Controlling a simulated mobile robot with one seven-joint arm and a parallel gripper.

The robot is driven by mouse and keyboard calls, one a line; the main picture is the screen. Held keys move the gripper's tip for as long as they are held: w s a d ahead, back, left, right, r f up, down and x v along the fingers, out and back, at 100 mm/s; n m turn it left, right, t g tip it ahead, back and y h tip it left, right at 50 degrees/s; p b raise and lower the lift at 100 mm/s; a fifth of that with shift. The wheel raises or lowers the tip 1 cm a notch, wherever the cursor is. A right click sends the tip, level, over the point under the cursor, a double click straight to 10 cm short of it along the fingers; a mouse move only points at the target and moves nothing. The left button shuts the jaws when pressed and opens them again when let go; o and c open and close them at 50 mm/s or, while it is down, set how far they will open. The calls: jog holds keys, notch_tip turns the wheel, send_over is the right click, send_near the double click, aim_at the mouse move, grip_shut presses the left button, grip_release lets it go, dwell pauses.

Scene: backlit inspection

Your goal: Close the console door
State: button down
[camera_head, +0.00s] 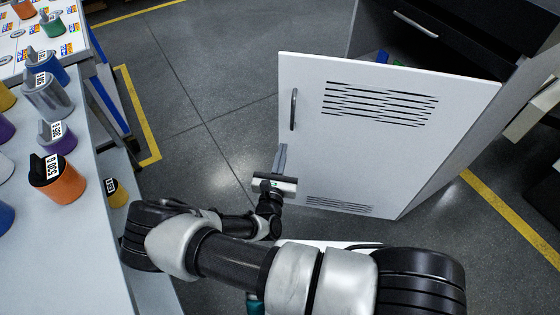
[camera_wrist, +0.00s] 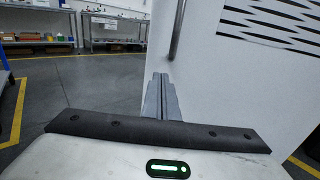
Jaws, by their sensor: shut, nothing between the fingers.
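The white console door (camera_head: 370,150) stands open, swung out from the dark console cabinet (camera_head: 440,50). It has a vertical bar handle (camera_head: 293,109) near its left edge and slotted vents high and low. My gripper (camera_head: 281,150) is shut and empty, just below the handle near the door's left edge. In the wrist view, my gripper (camera_wrist: 161,80) points at the door's edge, with the door face (camera_wrist: 230,85) to its right and the handle (camera_wrist: 178,30) above. I cannot tell whether the fingertips touch the door.
On the left, a white table (camera_head: 95,215) holds several coloured weights, one of them orange (camera_head: 58,182). Yellow lines mark the grey floor (camera_head: 190,80), which is clear between table and door. Shelves (camera_wrist: 115,30) stand far back.

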aim_at(288, 126)
jog(key=w, duration=0.5)
jog(key=w+d+b, duration=0.1)
jog(key=w, duration=0.1)
jog(key=shift+w, duration=0.35)
